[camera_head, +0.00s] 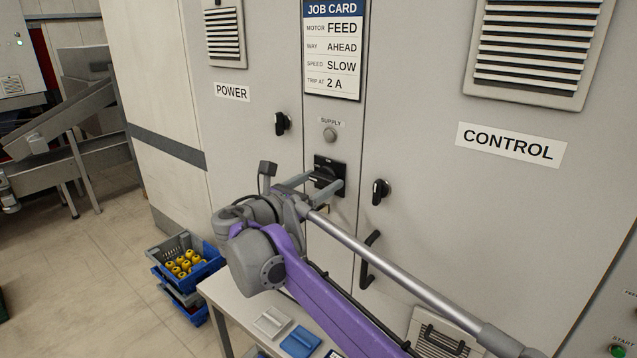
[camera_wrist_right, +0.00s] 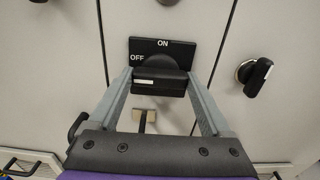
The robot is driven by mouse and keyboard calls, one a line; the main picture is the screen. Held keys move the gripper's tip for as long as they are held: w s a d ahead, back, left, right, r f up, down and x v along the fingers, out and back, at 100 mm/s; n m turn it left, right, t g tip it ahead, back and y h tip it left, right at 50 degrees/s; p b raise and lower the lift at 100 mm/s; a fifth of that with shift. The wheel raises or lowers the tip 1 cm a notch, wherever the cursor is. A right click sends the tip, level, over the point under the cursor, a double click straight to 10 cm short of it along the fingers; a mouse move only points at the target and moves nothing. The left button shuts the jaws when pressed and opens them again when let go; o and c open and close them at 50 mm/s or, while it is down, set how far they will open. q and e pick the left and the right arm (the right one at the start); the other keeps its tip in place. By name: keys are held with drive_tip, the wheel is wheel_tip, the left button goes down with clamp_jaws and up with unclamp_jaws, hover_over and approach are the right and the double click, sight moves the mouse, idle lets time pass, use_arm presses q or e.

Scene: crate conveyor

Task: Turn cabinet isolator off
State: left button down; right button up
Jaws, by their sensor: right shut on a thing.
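The cabinet isolator (camera_head: 331,166) is a black rotary switch on a black plate, below the SUPPLY label on the middle cabinet panel. In the right wrist view its plate (camera_wrist_right: 184,47) reads ON at the top and OFF at the left. Its black handle (camera_wrist_right: 160,84) lies level, with the white mark at its left end, on the OFF side. My right gripper (camera_head: 325,183) is shut on the handle, one grey finger at each end of it; it also shows in the right wrist view (camera_wrist_right: 160,86). My left gripper is not in view.
Door handles (camera_head: 281,123) and (camera_head: 380,191) flank the isolator. A round SUPPLY lamp (camera_head: 329,134) is above it and a job card (camera_head: 332,50) higher up. A bench (camera_head: 215,293) stands below my right arm. Blue crates (camera_head: 207,271) with yellow parts stand on the floor.

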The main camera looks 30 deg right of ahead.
drive_tip(key=o, duration=1.2)
drive_tip(key=shift+c, duration=0.2)
drive_tip(key=shift+a, duration=0.1)
drive_tip(key=b+v, duration=0.1)
drive_tip(key=v, duration=0.9)
drive_tip(key=shift+s+a, duration=0.2)
drive_tip(key=shift+a, duration=0.05)
